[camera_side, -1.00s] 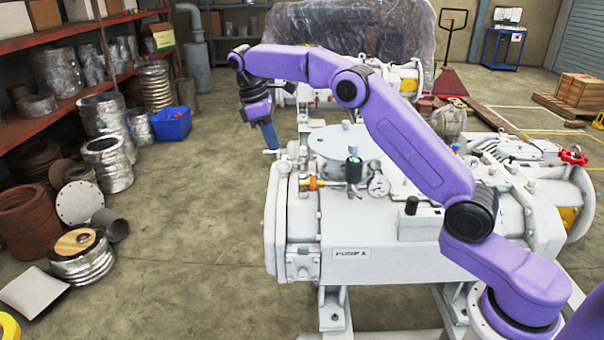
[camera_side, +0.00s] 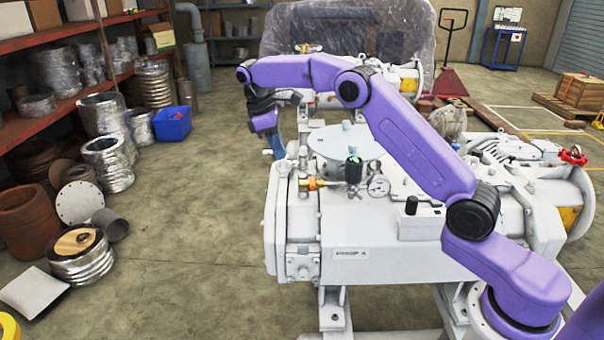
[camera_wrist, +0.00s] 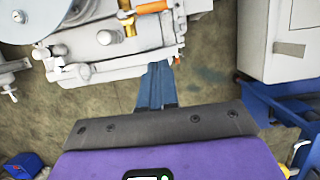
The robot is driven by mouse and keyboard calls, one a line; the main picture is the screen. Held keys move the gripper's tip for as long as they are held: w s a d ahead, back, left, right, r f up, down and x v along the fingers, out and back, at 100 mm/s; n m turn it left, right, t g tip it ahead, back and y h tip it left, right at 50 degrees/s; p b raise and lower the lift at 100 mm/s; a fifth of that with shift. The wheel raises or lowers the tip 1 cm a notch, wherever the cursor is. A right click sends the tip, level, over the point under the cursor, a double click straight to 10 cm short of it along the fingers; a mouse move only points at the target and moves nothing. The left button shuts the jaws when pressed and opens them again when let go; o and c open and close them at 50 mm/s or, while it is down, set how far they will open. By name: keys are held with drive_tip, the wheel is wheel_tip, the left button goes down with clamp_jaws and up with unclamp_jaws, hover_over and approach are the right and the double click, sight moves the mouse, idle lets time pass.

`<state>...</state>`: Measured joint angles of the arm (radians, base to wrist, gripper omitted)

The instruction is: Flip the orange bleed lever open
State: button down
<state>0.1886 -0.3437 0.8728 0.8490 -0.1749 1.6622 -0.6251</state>
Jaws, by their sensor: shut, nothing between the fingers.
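The orange bleed lever (camera_side: 320,184) sits with a brass fitting (camera_side: 308,183) on the near-left top of the white pump, left of the gauge. In the wrist view the lever (camera_wrist: 152,7) lies roughly sideways at the top edge, partly cut off, beside its brass fitting (camera_wrist: 128,22). My gripper (camera_side: 280,157) is behind and to the left of the lever, by the pump's left edge, apart from the lever. In the wrist view its blue fingers (camera_wrist: 158,66) are together and empty, pointing toward the pump's edge below the lever. Whether the fingertips touch the pump is unclear.
A dark cylinder with a green part (camera_side: 354,169) and a round gauge (camera_side: 379,186) stand right of the lever. A round grey cover (camera_side: 345,142) lies behind it. Open floor (camera_side: 215,200) lies left of the pump.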

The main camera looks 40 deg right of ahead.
sight(312, 180)
drive_tip(key=s+d+f, duration=0.4)
drive_tip(key=f, duration=0.3)
drive_tip(key=shift+f, duration=0.15)
drive_tip(key=shift+s+d, duration=0.1)
